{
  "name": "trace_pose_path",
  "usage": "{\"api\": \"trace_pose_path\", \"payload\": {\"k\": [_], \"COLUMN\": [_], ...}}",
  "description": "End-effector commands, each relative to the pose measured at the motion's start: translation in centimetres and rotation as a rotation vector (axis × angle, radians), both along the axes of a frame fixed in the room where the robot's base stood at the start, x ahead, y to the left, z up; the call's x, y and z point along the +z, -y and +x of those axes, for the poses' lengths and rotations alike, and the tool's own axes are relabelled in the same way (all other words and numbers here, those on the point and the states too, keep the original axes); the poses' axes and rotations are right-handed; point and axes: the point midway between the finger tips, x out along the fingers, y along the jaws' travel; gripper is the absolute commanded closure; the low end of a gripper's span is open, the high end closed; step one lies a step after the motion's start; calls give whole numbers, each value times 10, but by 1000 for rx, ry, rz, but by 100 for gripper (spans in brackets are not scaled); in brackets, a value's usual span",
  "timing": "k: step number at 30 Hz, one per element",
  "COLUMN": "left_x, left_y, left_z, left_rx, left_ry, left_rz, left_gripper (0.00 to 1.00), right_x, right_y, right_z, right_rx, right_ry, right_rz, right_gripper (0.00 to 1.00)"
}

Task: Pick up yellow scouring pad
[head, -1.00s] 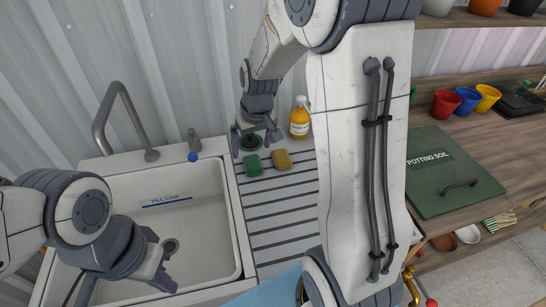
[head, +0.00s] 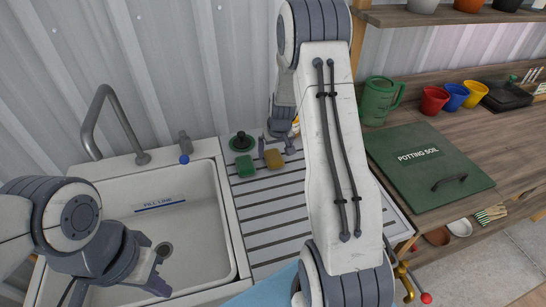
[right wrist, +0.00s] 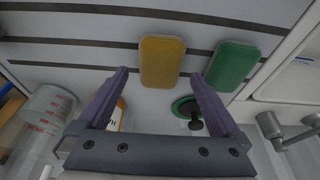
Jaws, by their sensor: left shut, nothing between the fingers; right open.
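The yellow scouring pad (head: 274,159) lies on the grooved white drainboard (head: 268,235), just right of a green pad (head: 245,166). In the right wrist view the yellow pad (right wrist: 162,62) lies flat ahead of my fingers, between their lines and apart from them. My right gripper (head: 277,143) is open and empty beside the pad's far end; its fingers also show in the wrist view (right wrist: 158,76). My left gripper (head: 160,284) is shut and empty over the sink. My right arm hides part of the drainboard.
A dark green plug (head: 241,142) sits behind the green pad. An amber bottle (right wrist: 117,114) and a clear measuring cup (right wrist: 46,110) stand near the right gripper. The white sink (head: 118,186) with its grey tap (head: 100,118) is left.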

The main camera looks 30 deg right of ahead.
Motion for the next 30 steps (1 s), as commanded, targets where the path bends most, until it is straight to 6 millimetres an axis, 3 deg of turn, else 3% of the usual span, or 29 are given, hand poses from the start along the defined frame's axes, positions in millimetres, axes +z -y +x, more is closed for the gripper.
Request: {"api": "trace_pose_path", "payload": {"k": [6, 30], "left_x": [4, -2], "left_y": [0, 0], "left_z": [0, 0], "left_rx": [0, 0], "left_ry": [0, 0], "left_rz": [0, 0], "left_gripper": [100, 100], "right_x": [-20, -26], "right_y": [1, 1], "right_z": [6, 6], "right_rx": [0, 0], "right_ry": [0, 0], "right_rz": [0, 0], "right_gripper": [0, 0]}}
